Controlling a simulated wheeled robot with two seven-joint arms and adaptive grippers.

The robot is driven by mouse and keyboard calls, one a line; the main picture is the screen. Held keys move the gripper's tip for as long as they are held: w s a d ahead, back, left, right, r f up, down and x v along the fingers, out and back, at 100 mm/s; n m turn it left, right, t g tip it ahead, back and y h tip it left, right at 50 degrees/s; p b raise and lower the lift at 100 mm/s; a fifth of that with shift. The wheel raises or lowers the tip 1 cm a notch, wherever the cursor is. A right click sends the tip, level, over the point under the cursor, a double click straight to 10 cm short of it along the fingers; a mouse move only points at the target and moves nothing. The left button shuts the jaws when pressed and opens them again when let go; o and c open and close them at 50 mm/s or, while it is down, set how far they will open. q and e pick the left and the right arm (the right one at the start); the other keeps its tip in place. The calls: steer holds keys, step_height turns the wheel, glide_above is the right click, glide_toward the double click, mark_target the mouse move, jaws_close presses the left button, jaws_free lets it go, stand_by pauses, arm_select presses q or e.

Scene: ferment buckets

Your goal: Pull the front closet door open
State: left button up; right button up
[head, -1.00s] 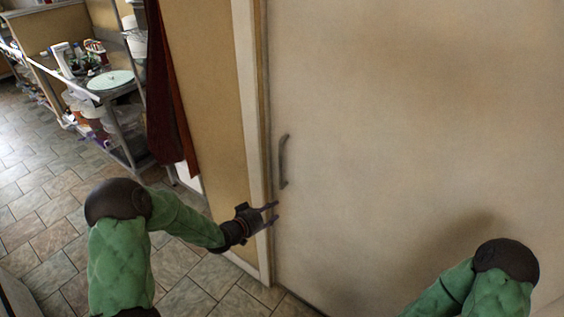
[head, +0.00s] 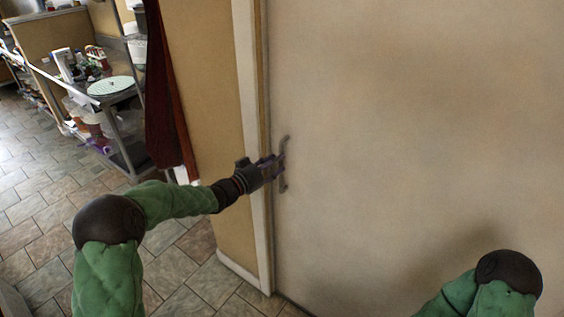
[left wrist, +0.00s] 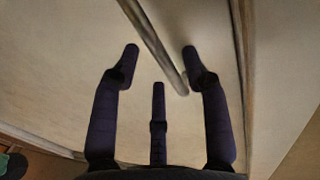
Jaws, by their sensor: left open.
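The closet door (head: 420,130) is a large pale panel that looks shut against its frame. Its grey vertical bar handle (head: 284,145) is near the door's left edge. My left gripper (head: 279,168) is at the handle and covers its middle part. In the left wrist view the fingers of my left gripper (left wrist: 160,65) are open. The handle (left wrist: 150,40) runs slantwise between the fingertips there, closer to the right-hand finger. I cannot tell whether any finger touches it. Of my right arm only green and black links show at the lower right; its gripper is out of view.
A white door frame (head: 250,130) and a tan wall (head: 205,100) stand left of the door. A dark red cloth (head: 168,110) hangs on the wall. A metal shelf cart (head: 120,125) with items stands at the upper left. Tiled floor (head: 60,190) is clear at the left.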

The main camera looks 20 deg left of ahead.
arm_select(q)
steer(key=x, duration=0.3)
steer(key=shift+d, duration=0.1)
jaws_close()
